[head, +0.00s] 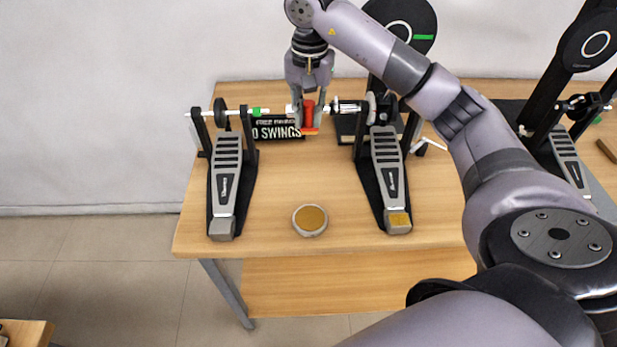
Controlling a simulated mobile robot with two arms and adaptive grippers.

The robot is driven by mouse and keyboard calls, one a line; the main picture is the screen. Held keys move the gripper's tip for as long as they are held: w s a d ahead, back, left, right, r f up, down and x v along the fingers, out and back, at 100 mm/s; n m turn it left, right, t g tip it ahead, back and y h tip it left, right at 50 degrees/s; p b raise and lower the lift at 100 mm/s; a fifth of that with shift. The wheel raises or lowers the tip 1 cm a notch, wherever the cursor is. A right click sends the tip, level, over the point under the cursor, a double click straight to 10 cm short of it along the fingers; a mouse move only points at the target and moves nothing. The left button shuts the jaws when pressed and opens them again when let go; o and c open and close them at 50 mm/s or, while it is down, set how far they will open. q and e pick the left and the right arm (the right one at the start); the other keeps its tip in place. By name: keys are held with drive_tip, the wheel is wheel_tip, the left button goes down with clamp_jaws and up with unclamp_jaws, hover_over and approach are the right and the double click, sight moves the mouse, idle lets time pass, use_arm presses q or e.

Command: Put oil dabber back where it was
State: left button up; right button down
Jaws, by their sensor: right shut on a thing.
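My right gripper (308,118) points down at the back of the wooden table, between two pedals. It is shut on a small red thing with an orange lower edge, which looks like the oil dabber (309,113). The dabber appears upright, in front of or beside the rod linking the pedals; I cannot tell whether it touches anything. A round, pale-rimmed dish with a brown-gold inside (310,220) sits near the front edge, between the pedals. My left gripper is out of view.
The left pedal (228,180) and middle pedal (388,180) stand on the table (275,185). A black sign with white lettering (275,129) is behind the gripper. Another pedal (565,160) stands at right. My right arm crosses the right half. The table between the two pedals is mostly clear.

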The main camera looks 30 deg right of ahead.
sight(307, 126)
drive_tip(key=f, duration=0.4)
drive_tip(key=shift+a+f, duration=0.15)
drive_tip(key=shift+a, duration=0.15)
wheel_tip(307, 126, down, 10)
drive_tip(key=shift+d+f+p, duration=0.1)
drive_tip(key=shift+p, duration=1.05)
wheel_tip(307, 126, down, 4)
drive_tip(key=shift+r+p, duration=0.1)
drive_tip(key=shift+p, duration=0.35)
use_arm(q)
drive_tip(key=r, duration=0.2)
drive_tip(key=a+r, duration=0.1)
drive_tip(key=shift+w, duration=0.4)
use_arm(e)
drive_tip(key=shift+f, duration=0.2)
drive_tip(key=c, duration=1.5)
unclamp_jaws()
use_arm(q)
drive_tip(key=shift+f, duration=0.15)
use_arm(e)
drive_tip(key=shift+o, duration=0.2)
